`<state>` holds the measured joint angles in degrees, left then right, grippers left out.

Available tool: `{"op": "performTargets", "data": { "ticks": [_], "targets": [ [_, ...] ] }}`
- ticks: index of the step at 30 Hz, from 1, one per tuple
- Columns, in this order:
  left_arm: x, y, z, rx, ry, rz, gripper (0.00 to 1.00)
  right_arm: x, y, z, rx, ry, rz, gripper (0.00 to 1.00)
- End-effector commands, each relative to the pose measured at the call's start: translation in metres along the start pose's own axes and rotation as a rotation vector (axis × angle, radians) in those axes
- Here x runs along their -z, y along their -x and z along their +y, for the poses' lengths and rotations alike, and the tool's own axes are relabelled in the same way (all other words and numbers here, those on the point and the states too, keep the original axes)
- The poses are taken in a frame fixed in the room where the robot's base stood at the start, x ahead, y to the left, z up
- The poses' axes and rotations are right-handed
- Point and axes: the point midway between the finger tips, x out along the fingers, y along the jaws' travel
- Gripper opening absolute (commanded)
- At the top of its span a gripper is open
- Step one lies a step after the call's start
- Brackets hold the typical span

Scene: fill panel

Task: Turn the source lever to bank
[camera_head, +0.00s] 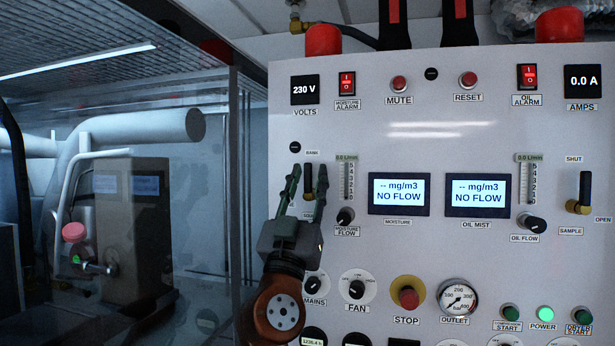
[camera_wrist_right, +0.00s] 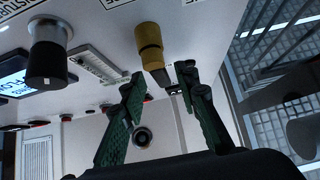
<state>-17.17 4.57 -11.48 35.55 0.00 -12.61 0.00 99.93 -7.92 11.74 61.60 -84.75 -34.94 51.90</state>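The source lever (camera_head: 308,182), a black handle, is on the left part of the white panel, below a small label (camera_head: 312,153) that seems to read BANK. A lower label is mostly hidden behind my gripper. My right gripper (camera_head: 306,172) is open in front of the lever, with one finger on each side of it in this view. In the right wrist view the lever's brass hub (camera_wrist_right: 150,42) and dark handle lie beyond and between the open green fingertips (camera_wrist_right: 160,72). Contact cannot be told. My left gripper is not in view.
The moisture flow knob (camera_head: 345,217) and its flow gauge (camera_head: 346,182) are close to the right of the gripper. The mains knob (camera_head: 315,284) and fan knob (camera_head: 356,289) are below. A similar lever (camera_head: 584,190) is at the panel's right. A glass-like enclosure stands left.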

Motion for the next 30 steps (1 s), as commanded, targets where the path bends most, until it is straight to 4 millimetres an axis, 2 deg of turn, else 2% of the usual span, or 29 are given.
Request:
{"op": "performTargets", "data": {
  "ticks": [7,11,24,30],
  "targets": [
    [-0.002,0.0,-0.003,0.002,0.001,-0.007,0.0,-0.002,0.002,-0.001,0.002,0.0,-0.002,0.29],
    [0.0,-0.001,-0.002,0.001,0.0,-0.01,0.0,-0.002,0.011,-0.002,0.003,-0.001,-0.001,0.29],
    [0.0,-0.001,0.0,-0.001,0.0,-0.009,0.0,-0.001,0.096,-0.001,0.002,-0.003,-0.002,0.29],
    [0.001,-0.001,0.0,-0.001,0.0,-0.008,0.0,0.0,0.117,0.0,0.001,0.0,-0.002,0.29]
  ]
}}
